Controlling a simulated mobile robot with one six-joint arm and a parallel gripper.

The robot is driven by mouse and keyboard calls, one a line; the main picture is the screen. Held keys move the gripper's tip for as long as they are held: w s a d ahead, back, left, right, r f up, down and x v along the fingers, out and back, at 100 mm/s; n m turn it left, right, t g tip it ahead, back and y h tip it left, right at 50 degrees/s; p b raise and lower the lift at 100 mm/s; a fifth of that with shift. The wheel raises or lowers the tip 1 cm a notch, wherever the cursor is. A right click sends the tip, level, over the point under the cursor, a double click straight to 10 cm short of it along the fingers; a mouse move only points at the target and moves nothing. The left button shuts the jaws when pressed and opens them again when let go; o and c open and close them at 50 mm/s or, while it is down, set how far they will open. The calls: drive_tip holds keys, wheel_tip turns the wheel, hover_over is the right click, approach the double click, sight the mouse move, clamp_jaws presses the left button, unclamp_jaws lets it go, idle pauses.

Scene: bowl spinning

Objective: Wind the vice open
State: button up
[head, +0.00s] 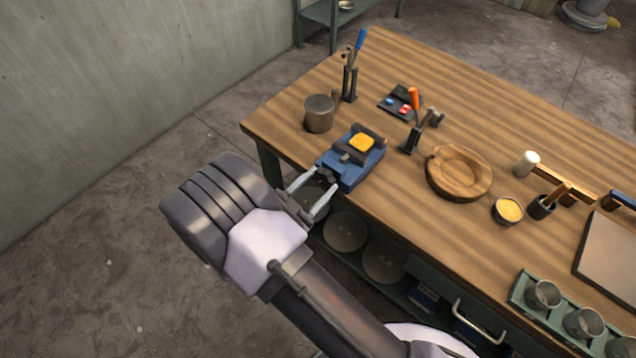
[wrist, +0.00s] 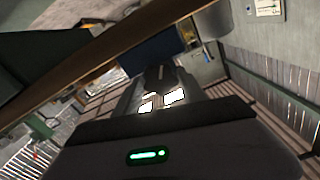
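The blue vice (head: 347,166) is at the table's near left edge, with a yellow block (head: 361,142) between its dark jaws. Its dark handle end (head: 327,176) points at my gripper, and is partly hidden. My gripper (head: 324,179) is in front of the vice, just off the table edge. Its two pale fingers are apart, one on each side of the dark handle end. I cannot tell whether they touch it. In the wrist view my gripper (wrist: 159,82) shows both fingers spread below the blue vice body (wrist: 150,52), with a dark part between them.
A metal pot (head: 319,114) and an upright blue-handled clamp (head: 350,82) stand behind the vice. An orange-handled clamp (head: 411,128) and a wooden bowl (head: 459,172) are to its right. Round metal pieces (head: 345,231) lie on the shelf under the table.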

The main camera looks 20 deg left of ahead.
drive_tip(key=c, duration=0.8)
drive_tip(key=shift+o, duration=0.2)
